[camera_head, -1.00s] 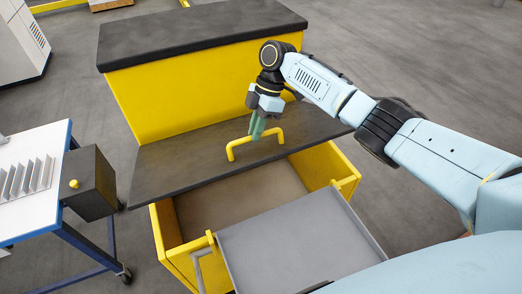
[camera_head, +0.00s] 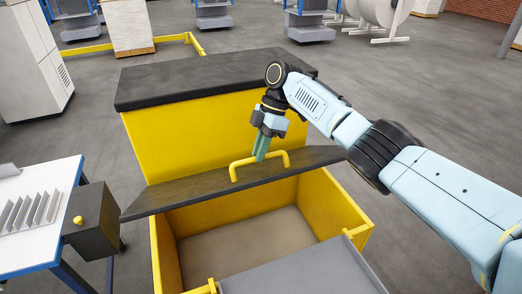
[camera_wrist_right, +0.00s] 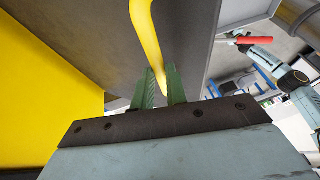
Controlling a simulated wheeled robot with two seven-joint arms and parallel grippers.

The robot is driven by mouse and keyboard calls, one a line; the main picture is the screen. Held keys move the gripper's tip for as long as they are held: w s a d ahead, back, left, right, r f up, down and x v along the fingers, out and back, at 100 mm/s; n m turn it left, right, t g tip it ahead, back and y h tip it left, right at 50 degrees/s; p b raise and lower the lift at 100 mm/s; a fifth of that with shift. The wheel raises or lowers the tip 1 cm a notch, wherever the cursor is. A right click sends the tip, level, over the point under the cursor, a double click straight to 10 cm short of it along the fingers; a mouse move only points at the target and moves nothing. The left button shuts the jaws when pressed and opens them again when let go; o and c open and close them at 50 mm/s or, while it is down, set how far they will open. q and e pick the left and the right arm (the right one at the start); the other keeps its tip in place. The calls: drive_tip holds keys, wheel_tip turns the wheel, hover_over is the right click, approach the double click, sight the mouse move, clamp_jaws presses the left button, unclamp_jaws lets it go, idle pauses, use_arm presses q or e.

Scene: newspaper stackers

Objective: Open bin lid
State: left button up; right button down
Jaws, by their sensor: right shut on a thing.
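The yellow bin (camera_head: 270,217) stands in front of me with a dark grey lid (camera_head: 195,192) across its middle. The lid is tilted, its near edge raised above the bin's rim, and the bin's front part is open and looks empty inside. A yellow bar handle (camera_head: 285,155) stands on the lid. My left gripper is not in view.
A grey tray surface (camera_head: 305,272) lies at the bin's near side. A white table (camera_head: 35,215) with grey upright plates and a black box (camera_head: 92,220) with a yellow knob stand at the left.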

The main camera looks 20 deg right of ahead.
drive_tip(key=c, duration=1.7)
unclamp_jaws()
drive_tip(key=shift+w+f, duration=0.1)
drive_tip(key=shift+w, duration=0.05)
drive_tip(key=shift+c, duration=0.2)
drive_tip(key=o, duration=0.3)
drive_tip(key=shift+w+f, duration=0.2)
drive_tip(key=shift+w, duration=0.1)
drive_tip(key=shift+o, duration=0.2)
drive_tip(key=shift+s+r, duration=0.15)
drive_tip(key=shift+s, duration=0.05)
drive_tip(key=shift+w, duration=0.1)
drive_tip(key=shift+d+r, duration=0.1)
drive_tip(key=shift+r, duration=0.1)
drive_tip(key=b+v, duration=0.1)
drive_tip(key=v, duration=1.2)
